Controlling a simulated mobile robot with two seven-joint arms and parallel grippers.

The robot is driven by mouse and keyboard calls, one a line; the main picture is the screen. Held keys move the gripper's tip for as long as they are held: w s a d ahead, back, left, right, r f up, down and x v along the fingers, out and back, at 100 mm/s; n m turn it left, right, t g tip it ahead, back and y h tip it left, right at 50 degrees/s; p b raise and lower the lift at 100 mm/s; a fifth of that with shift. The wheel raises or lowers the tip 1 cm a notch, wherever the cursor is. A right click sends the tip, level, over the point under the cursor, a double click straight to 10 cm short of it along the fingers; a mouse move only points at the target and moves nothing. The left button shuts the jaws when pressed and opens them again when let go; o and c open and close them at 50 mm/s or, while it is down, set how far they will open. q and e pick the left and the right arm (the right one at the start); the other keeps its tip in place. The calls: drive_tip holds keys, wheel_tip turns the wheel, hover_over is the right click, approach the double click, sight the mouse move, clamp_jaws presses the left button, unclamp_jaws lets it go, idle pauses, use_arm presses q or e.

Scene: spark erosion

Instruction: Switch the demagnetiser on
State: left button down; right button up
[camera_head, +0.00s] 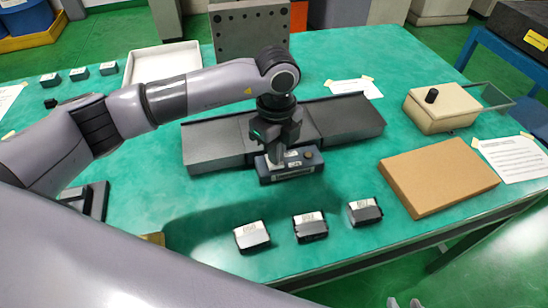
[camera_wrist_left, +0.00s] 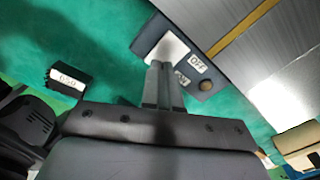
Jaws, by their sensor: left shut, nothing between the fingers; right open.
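The demagnetiser's dark blue switch box (camera_head: 291,176) stands in the middle of the table, against the front of long grey metal plates (camera_head: 215,148). In the left wrist view the box (camera_wrist_left: 150,32) has a white patch, an OFF label (camera_wrist_left: 197,63), a second label partly hidden by my fingers, and a round brown button or lamp (camera_wrist_left: 206,85). My left gripper (camera_head: 278,158) is shut and empty, pointing down at the box. Its fingertips (camera_wrist_left: 159,66) overlap the white patch; contact cannot be told. My right gripper (camera_head: 405,303) shows only pale, separated fingertips at the bottom edge.
Three small labelled blocks (camera_head: 310,227) stand in front. A brown cardboard-like slab (camera_head: 437,180) and a beige box with a black knob (camera_head: 443,108) are at right. A white tray (camera_head: 163,62) and an upright drilled plate (camera_head: 250,30) are behind. The front green tabletop is mostly clear.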

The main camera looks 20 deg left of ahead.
use_arm(q)
drive_tip(key=shift+f+b, duration=0.45)
drive_tip(key=shift+f, duration=0.2)
idle(0.3)
drive_tip(key=shift+r+p, duration=2.55)
drive_tip(key=shift+r, duration=1)
drive_tip(key=shift+s+f, duration=0.1)
